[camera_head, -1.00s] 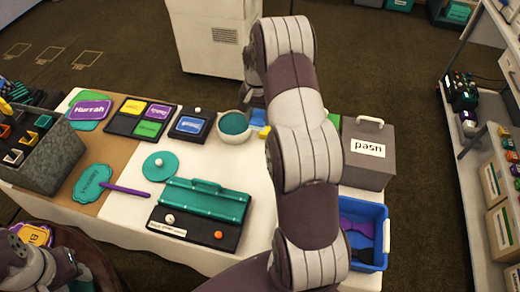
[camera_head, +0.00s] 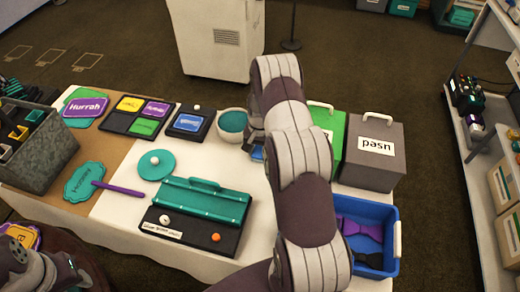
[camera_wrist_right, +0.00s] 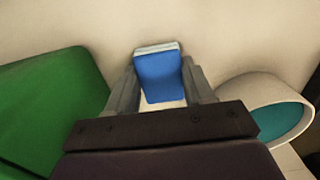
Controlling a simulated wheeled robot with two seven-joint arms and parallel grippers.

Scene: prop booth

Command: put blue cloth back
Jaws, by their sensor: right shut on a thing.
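The blue cloth (camera_wrist_right: 160,78) is a small folded pad with a pale top edge, held between the two fingers of my right gripper (camera_wrist_right: 163,85) in the right wrist view. A little of the blue cloth (camera_head: 258,152) shows in the head view, just right of and nearer than the white bowl (camera_head: 232,140). My right forearm hides most of the right gripper (camera_head: 257,142) there. The bowl with its teal inside also shows at the right of the wrist view (camera_wrist_right: 268,100). Part of my left arm shows at the lower left; its fingers are not seen.
A green box (camera_head: 328,128) and a grey box labelled "pasn" (camera_head: 375,155) stand right of my arm. A blue bin (camera_head: 391,213) holds dark and purple bow ties. A teal-lidded case (camera_head: 205,200) lies in front. White tabletop is clear around the bowl's near side.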

